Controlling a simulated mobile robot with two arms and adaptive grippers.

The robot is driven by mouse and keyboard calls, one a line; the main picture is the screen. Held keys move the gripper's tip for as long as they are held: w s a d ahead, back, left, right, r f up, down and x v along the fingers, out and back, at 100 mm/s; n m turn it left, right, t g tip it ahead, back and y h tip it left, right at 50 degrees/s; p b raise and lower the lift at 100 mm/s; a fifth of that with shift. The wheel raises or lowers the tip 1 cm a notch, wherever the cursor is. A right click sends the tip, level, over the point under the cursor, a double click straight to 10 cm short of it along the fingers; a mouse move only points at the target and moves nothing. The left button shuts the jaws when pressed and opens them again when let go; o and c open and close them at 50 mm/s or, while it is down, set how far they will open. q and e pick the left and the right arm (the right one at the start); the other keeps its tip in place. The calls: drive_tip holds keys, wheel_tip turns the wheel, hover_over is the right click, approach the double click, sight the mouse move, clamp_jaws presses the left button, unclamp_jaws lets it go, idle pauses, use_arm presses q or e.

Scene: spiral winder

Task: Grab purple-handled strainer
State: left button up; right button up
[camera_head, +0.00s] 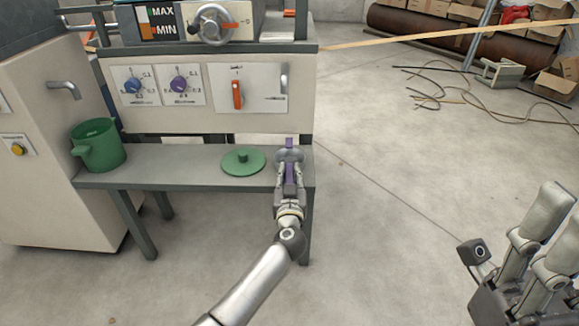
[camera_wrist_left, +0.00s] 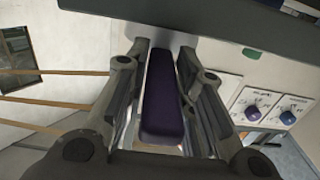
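The purple-handled strainer (camera_head: 289,156) is at the right end of the grey shelf, with its round grey part just beyond my left gripper (camera_head: 289,177). Its purple handle (camera_wrist_left: 164,100) lies lengthwise between the two fingers in the left wrist view, with a finger close against each side. My left gripper looks shut on the handle. The fingers hide part of the handle, and I cannot tell whether the strainer rests on the shelf or is slightly above it. My right gripper (camera_head: 514,240) is open and empty at the lower right, far from the strainer.
The shelf (camera_head: 180,176) also holds a green lid (camera_head: 243,162) left of the strainer and a green pot (camera_head: 97,145) at its left end. A control panel (camera_head: 205,90) with knobs and a red-handled switch rises behind. The floor to the right is clear, with cables (camera_head: 450,88) farther back.

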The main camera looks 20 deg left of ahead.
use_arm(q)
clamp_jaws()
drive_tip(key=shift+r, duration=0.15)
